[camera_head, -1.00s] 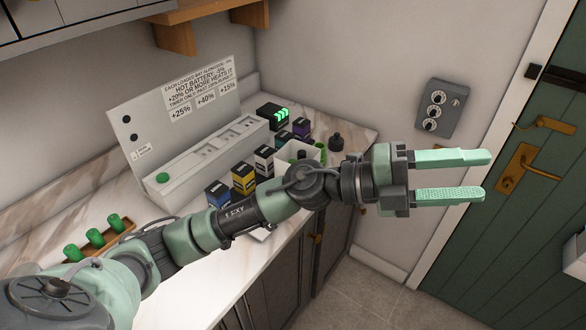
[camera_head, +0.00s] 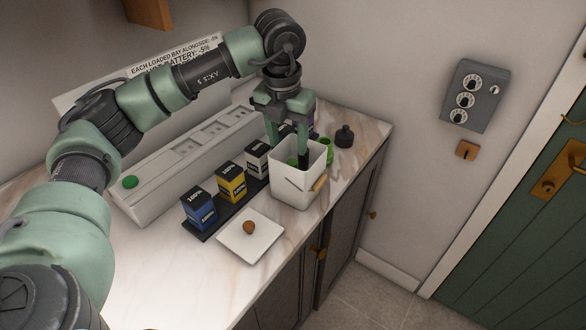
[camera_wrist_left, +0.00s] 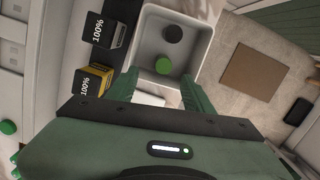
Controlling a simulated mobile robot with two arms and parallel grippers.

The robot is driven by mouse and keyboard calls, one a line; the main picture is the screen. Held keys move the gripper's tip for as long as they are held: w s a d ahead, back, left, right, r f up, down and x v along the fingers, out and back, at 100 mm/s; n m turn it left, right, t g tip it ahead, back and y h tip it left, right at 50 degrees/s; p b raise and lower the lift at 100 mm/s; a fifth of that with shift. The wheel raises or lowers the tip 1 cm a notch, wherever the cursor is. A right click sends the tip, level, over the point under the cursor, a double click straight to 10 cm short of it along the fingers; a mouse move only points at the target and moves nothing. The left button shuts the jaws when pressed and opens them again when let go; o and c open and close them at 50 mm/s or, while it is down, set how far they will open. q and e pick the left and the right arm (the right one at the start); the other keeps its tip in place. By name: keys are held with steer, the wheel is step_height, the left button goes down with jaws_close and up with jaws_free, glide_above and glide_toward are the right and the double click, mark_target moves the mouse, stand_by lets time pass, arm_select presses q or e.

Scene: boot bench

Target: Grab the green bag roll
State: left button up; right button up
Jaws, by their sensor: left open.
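A green round piece, seemingly the green bag roll (camera_wrist_left: 164,66), sits inside a white bin (camera_head: 295,188) on the counter. It shows partly in the head view (camera_head: 292,162). A dark round piece (camera_wrist_left: 172,33) lies beside it in the bin. My left gripper (camera_head: 288,143) points down at the bin with its fingers open. In the left wrist view its two fingers (camera_wrist_left: 160,80) are spread on either side of the green piece, with nothing between them held. Whether they touch it I cannot tell. My right gripper is not in view.
Blue (camera_head: 198,209), yellow (camera_head: 231,182) and white (camera_head: 258,159) battery boxes stand on a dark strip left of the bin. A white plate (camera_head: 264,241) holds a small brown ball. A green item (camera_head: 327,150) and a black bottle (camera_head: 344,136) stand right of the bin.

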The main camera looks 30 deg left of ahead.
mark_target(292, 162)
arm_select(q)
steer(key=shift+s+d+f+p, duration=0.15)
steer(key=shift+f+p, duration=0.1)
steer(key=shift+f, duration=0.1)
steer(key=shift+s+d+f+p, duration=0.15)
steer(key=shift+f+p, duration=0.05)
steer(key=shift+f, duration=0.15)
steer(key=shift+w+f+p, duration=0.3)
steer(key=shift+f+p, duration=0.2)
steer(key=shift+f, duration=0.25)
steer(key=f, duration=0.1)
steer(key=w+f, duration=0.1)
steer(key=shift+a+f+p, duration=0.15)
steer(key=shift+f+p, duration=0.2)
steer(key=shift+f, duration=0.4)
steer(key=shift+c, duration=0.2)
steer(key=c, duration=1)
jaws_close()
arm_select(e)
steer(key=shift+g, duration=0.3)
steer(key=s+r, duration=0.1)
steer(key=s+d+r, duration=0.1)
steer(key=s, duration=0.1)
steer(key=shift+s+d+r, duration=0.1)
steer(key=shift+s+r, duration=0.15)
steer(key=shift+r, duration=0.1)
